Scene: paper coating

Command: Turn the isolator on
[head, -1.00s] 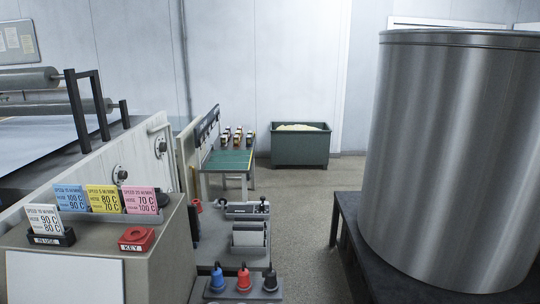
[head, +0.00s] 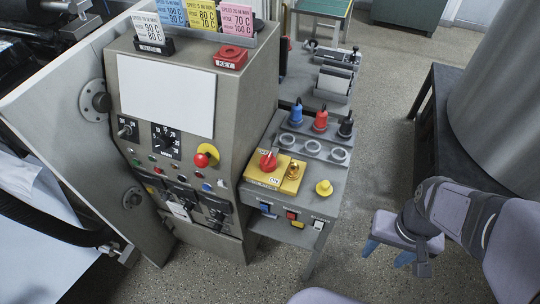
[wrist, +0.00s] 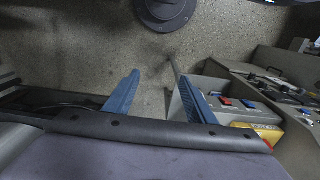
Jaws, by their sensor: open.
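The isolator is likely the yellow box (head: 259,179) with a red rotary knob (head: 268,160) on the grey side table beside the control cabinet. An "ON" mark seems to show on its front part; the knob's exact setting is hard to read. Part of a yellow box (wrist: 265,132) shows at the right of the wrist view, partly hidden by my gripper. My gripper (head: 387,254) is to the right of the side table, apart from it, with blue fingers spread and empty. The fingers also show spread in the wrist view (wrist: 158,98).
A brass-coloured fitting (head: 293,171) and a yellow knob (head: 324,188) stand beside the red knob. Blue, red and black plugs (head: 320,120) stand behind. The cabinet (head: 190,110) is at left, a dark table (head: 446,125) at right. Floor between is clear.

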